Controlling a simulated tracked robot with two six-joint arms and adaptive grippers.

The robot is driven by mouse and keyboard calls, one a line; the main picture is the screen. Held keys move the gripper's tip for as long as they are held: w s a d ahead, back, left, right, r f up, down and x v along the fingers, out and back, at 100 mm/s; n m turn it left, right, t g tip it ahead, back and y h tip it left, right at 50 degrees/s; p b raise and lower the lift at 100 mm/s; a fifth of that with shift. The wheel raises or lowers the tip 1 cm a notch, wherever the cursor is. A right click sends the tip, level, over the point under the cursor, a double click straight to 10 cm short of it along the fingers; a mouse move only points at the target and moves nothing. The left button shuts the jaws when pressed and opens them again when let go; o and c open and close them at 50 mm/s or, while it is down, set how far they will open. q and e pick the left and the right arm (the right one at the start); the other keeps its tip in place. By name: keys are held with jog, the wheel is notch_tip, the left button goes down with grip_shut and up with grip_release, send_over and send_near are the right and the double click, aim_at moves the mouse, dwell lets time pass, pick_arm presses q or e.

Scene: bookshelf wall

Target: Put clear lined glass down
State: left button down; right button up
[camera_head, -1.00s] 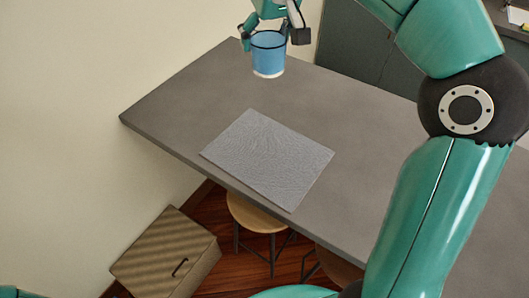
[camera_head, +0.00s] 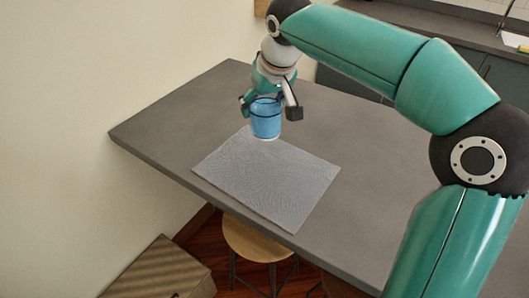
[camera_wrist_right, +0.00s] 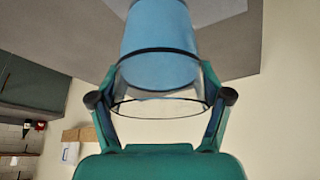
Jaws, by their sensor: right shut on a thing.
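The clear lined glass (camera_head: 265,124) looks blue in its lower part, with a dark line around it and a clear rim; the wrist view also shows it (camera_wrist_right: 160,45). My right gripper (camera_head: 269,109) is shut on its sides from above, with one finger on each side in the wrist view (camera_wrist_right: 160,78). The glass is upright, and in the head view its base overlaps the far edge of the grey mat (camera_head: 265,180). I cannot tell whether the base touches anything. My left gripper is not in view.
The grey table (camera_head: 165,125) is bare around the mat. A wall (camera_head: 60,90) runs along its left side. A round stool (camera_head: 250,243) and a small wooden cabinet (camera_head: 155,272) stand below the near edge. Dark cabinets (camera_head: 500,72) are at the back right.

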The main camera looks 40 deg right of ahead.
aim_at(273, 125)
notch_tip(273, 125, down, 12)
jog(key=shift+f+b, duration=0.2)
jog(key=shift+b, duration=0.25)
jog(key=o, duration=1.7)
jog(key=v, duration=1.2)
jog(key=shift+w, duration=0.1)
